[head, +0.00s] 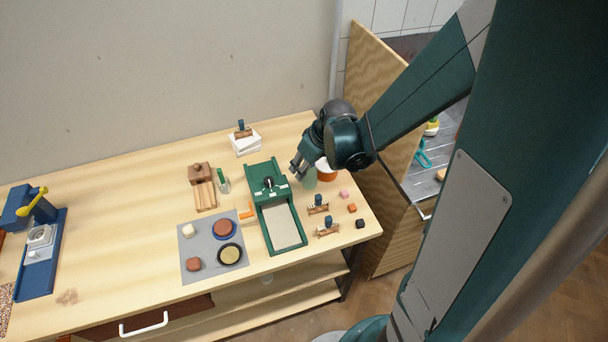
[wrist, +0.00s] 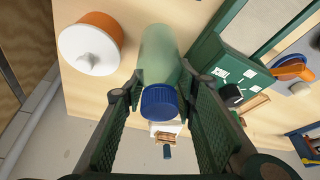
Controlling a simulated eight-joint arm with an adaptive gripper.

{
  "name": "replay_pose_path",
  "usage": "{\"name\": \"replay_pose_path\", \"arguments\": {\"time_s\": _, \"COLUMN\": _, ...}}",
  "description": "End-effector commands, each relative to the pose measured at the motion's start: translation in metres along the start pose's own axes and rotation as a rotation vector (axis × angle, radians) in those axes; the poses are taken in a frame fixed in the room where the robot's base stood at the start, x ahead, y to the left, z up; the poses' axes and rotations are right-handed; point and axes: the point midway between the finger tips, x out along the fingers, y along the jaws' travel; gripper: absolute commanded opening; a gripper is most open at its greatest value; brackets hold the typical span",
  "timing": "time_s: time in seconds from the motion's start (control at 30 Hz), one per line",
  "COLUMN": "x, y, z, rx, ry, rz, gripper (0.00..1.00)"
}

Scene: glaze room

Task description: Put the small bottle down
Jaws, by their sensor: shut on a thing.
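A small pale green bottle (wrist: 158,55) with a blue cap (wrist: 160,102) is between the two fingers of my gripper (wrist: 161,88) in the wrist view. The fingers are shut on it near the cap.
An orange pot with a white top (wrist: 92,45) stands close beside the bottle. The green press with a tray (head: 283,226) is on its other side. Small blocks and wooden stamps (head: 318,206) lie in front. The table's left middle (head: 120,235) is clear.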

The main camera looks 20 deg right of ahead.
Motion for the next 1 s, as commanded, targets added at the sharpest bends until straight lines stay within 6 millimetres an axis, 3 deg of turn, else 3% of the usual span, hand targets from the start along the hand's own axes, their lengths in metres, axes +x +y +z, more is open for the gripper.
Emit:
{"name": "replay_pose_path", "arguments": {"time_s": 0.6, "x": 0.037, "y": 0.001, "z": 0.015, "rx": 0.0, "ry": 0.0, "rz": 0.0, "gripper": 0.16}}
{"name": "replay_pose_path", "arguments": {"time_s": 1.0, "x": 0.039, "y": 0.001, "z": 0.016, "rx": 0.0, "ry": 0.0, "rz": 0.0, "gripper": 0.16}}
